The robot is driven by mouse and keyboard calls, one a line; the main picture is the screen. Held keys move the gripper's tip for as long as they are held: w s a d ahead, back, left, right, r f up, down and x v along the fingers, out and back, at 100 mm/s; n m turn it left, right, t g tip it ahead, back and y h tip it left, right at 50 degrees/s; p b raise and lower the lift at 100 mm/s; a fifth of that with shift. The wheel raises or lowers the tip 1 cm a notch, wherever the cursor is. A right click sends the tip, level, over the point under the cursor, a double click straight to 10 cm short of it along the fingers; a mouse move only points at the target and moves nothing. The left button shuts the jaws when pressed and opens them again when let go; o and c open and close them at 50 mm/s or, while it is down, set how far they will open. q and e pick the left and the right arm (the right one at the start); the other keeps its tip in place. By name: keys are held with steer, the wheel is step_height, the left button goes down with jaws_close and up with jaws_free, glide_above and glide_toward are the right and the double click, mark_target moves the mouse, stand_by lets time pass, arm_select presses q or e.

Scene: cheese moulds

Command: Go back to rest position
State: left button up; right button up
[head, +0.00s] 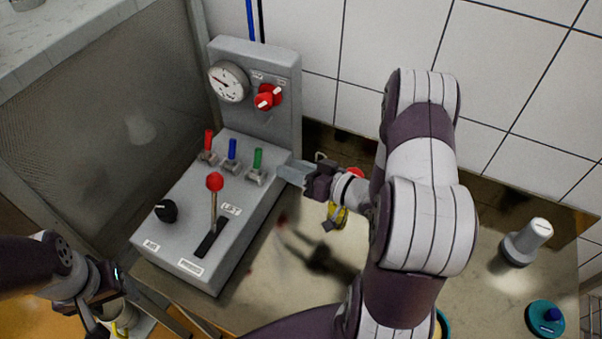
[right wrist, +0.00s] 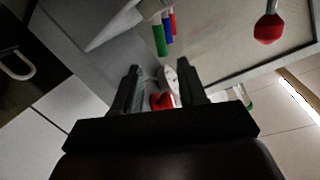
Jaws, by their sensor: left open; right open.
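The grey control box (head: 180,235) stands at left centre in the head view. It carries a round gauge (head: 229,82), a red knob (head: 268,97), red, blue and green toggles (head: 232,152), a lever with a red ball (head: 215,182) and a black knob (head: 166,211). My right gripper (head: 290,172) is open and empty beside the box's right side, near the green toggle. In the right wrist view the red knob (right wrist: 163,101) shows beyond the open jaws (right wrist: 160,78). My left gripper (head: 108,298) is open at the lower left, its fingertips hard to make out.
A grey-and-white knobbed object (head: 526,243) and a teal round object (head: 545,318) stand on the worktop (head: 470,290) at the right. A small yellow item (head: 338,217) is partly hidden below my right gripper. A tiled wall (head: 520,80) closes the back; a mesh panel (head: 100,120) stands left.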

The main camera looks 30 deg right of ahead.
steer(key=shift+v, duration=1.1)
